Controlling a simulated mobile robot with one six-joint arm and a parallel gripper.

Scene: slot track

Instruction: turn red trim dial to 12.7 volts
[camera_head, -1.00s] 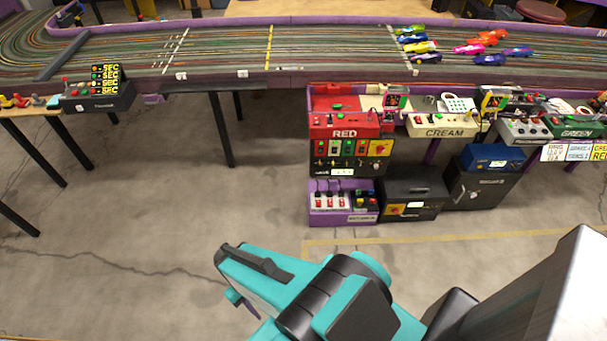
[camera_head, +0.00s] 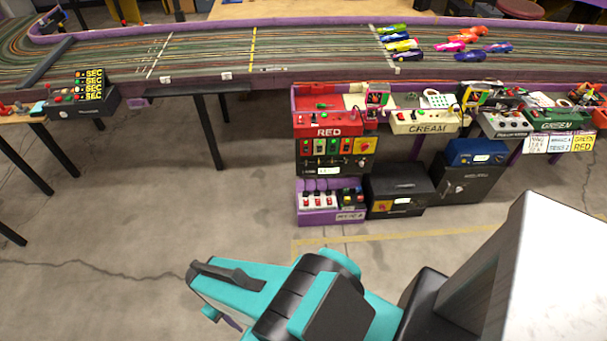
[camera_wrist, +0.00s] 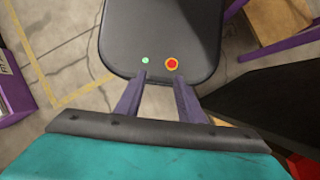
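The red station (camera_head: 328,124), a red box lettered RED, stands at the near edge of the slot track. Below it is a black panel (camera_head: 313,161) with coloured switches, small knobs and a small white readout (camera_head: 328,170). Which knob is the red trim dial, and what the readout says, is too small to tell. My gripper (camera_wrist: 158,88) is open, its two purple fingers apart with nothing between them. In the head view it hangs low over bare floor, in front and left of the station and well apart from it, mostly hidden by my teal wrist.
A cream station (camera_head: 425,122) and a green station (camera_head: 557,117) stand to the right. Under the panel are a purple switch box (camera_head: 330,216) and dark cases (camera_head: 400,188). Black table legs (camera_head: 210,132) stand at the left. The floor in front is clear.

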